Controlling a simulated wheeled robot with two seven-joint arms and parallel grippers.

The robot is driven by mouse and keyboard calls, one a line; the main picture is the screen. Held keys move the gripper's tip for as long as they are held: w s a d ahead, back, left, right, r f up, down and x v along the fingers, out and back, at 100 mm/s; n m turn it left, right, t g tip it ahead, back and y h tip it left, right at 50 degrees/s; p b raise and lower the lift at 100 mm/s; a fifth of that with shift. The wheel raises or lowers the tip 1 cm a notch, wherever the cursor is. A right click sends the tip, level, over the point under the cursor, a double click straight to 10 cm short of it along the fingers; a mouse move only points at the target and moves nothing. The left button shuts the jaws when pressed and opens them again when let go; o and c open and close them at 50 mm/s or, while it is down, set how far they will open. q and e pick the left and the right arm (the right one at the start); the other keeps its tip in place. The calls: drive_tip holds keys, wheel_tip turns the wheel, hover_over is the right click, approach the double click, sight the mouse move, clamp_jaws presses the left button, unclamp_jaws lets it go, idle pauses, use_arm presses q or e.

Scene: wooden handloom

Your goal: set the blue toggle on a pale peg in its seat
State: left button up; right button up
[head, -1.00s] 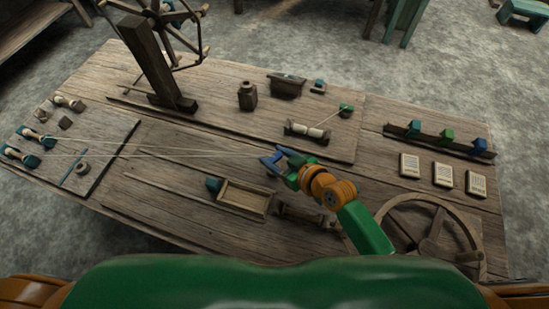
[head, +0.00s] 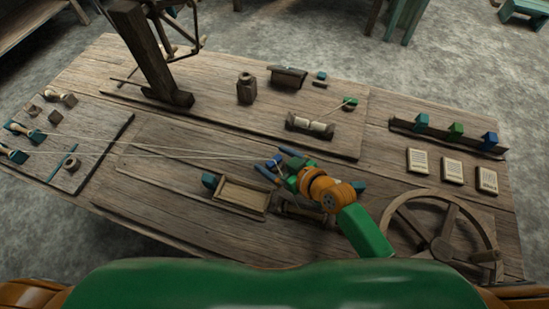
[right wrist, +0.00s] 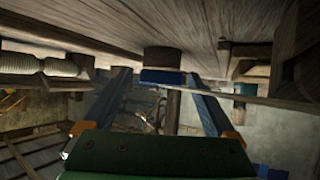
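My right gripper (head: 269,167) is low over the middle of the table, near the right end of the pale threads. In the right wrist view its two blue fingers (right wrist: 157,80) stand apart. I cannot tell for sure whether this block is the blue toggle. Two pale pegs with blue ends, an upper one (head: 22,130) and a lower one (head: 12,152), lie on the left board. The left gripper is not in view.
An open wooden tray (head: 243,194) lies just below the right gripper. A spool holder (head: 310,126) stands above it. A rack (head: 450,136) with teal, green and blue blocks and several pale cards is at the right. A wooden wheel (head: 440,225) and an upright post (head: 150,55) are obstacles.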

drive_tip(key=shift+r, duration=0.1)
wheel_tip(320, 180, up, 3)
drive_tip(key=shift+r+p, duration=0.1)
drive_tip(key=shift+p, duration=0.85)
drive_tip(key=s+r+p, duration=0.4)
drive_tip(key=s+r, duration=0.5)
drive_tip(key=s, duration=0.5)
drive_tip(key=shift+r+p, duration=0.3)
drive_tip(key=shift+p, duration=0.1)
